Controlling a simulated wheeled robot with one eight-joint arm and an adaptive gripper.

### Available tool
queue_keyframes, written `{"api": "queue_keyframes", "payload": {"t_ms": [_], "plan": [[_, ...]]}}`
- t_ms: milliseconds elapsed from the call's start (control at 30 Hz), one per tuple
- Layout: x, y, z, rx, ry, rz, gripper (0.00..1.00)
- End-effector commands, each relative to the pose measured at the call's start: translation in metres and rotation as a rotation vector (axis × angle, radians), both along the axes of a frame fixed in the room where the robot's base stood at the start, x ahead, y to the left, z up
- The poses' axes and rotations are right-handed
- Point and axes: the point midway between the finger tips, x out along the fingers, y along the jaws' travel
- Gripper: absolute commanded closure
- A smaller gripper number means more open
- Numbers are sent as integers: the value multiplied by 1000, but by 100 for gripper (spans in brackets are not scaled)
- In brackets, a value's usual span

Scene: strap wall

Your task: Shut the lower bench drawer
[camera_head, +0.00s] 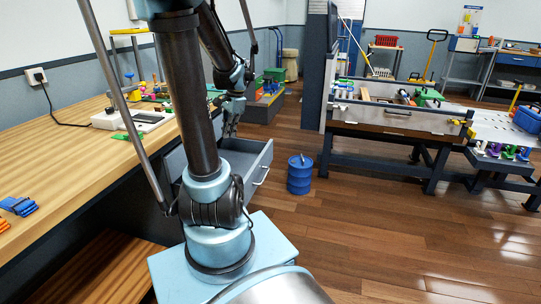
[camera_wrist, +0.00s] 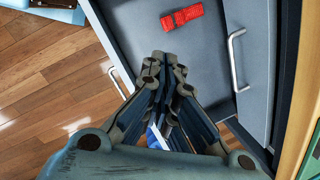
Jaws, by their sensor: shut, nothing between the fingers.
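The lower bench drawer (camera_head: 250,163) is pulled out from under the wooden bench, mostly behind my arm in the head view. In the wrist view its grey floor (camera_wrist: 145,25) holds a folded red strap (camera_wrist: 182,16). Its front handle (camera_head: 262,176) faces the open floor and shows at left in the wrist view (camera_wrist: 119,83). A second grey drawer front with a handle (camera_wrist: 236,60), closer to the bench, appears closed. My gripper (camera_wrist: 164,58) is shut and empty, over the open drawer in the wrist view. In the head view it (camera_head: 230,130) hangs above the drawer.
The wooden bench (camera_head: 60,185) fills the left, with blue and orange straps (camera_head: 17,206) on it. A blue drum (camera_head: 300,174) stands on the floor right of the drawer. A workbench (camera_head: 395,120) stands farther right. The wooden floor between is clear.

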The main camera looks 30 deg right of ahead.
Motion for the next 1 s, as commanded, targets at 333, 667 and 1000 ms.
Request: {"api": "queue_keyframes", "payload": {"t_ms": [333, 667, 1000], "plan": [[12, -126, -31, 134, 36, -456, 100], [-11, -232, -74, 255, 63, -823, 100], [-22, -263, -96, 297, 72, -939, 100]]}}
